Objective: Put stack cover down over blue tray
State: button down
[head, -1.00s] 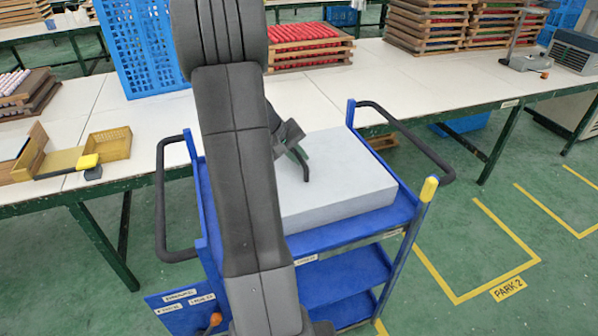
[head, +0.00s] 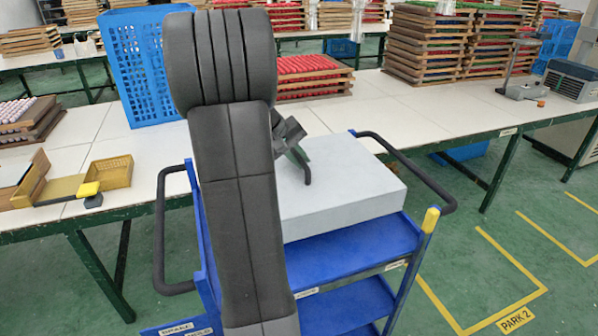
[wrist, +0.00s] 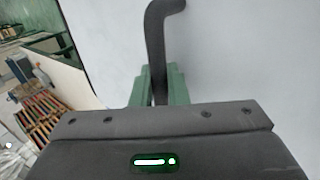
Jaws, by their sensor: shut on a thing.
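The stack cover (head: 345,190) is a pale grey, box-shaped lid with a dark bent handle (wrist: 158,40) on top. My gripper (head: 298,155) is shut on that handle; its green fingers (wrist: 158,88) straddle it in the wrist view. The cover hangs roughly level above the blue top tray (head: 355,265) of a cart, with a gap showing under its right side. My arm hides the cover's left part. What lies directly beneath the cover is hidden, and I see no separate blue tray there.
The cart has dark side handles (head: 420,172) and a yellow-capped post (head: 430,220). A white table (head: 420,115) behind it carries a blue crate (head: 148,65), a yellow bin (head: 110,173) and stacked wooden trays (head: 425,50). Green floor is free at the right.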

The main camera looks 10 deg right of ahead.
jog(key=shift+r, duration=0.35)
notch_tip(320, 180, up, 9)
jog(key=p, duration=0.7)
jog(key=shift+r, duration=0.1)
